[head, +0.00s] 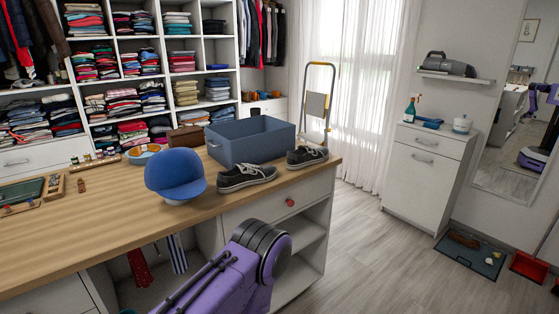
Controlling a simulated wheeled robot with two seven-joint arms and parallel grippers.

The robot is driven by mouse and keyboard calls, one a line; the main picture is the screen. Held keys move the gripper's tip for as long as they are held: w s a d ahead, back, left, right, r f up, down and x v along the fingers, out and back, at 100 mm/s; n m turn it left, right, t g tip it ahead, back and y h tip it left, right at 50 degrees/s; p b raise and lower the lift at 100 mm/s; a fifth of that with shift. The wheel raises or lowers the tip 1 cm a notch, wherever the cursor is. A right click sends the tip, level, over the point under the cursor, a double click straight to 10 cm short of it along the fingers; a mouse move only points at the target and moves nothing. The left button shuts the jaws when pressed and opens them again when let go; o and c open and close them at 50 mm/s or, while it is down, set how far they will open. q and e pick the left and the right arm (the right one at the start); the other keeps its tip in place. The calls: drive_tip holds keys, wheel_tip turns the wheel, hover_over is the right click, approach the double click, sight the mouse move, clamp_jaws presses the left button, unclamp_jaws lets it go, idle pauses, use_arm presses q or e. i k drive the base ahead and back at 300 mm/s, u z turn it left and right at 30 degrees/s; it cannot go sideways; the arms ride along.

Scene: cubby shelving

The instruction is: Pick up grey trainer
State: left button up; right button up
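Two dark grey trainers with pale soles sit on the wooden worktop near its right end. One trainer (247,177) lies just right of the blue cap, in front of the blue-grey box. The other trainer (307,157) is further right, by the box's corner and close to the worktop's right edge. Both look upright and stand apart. A purple link of my arm rises at the bottom centre, in front of the drawers. Neither gripper shows in the head view.
The blue-grey box (250,140) stands behind the trainers. Shelves of folded clothes fill the back left. The floor to the right is mostly clear.

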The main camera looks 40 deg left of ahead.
sight(242, 176)
drive_tip(key=i, duration=3.3)
drive_tip(key=u, duration=2.75)
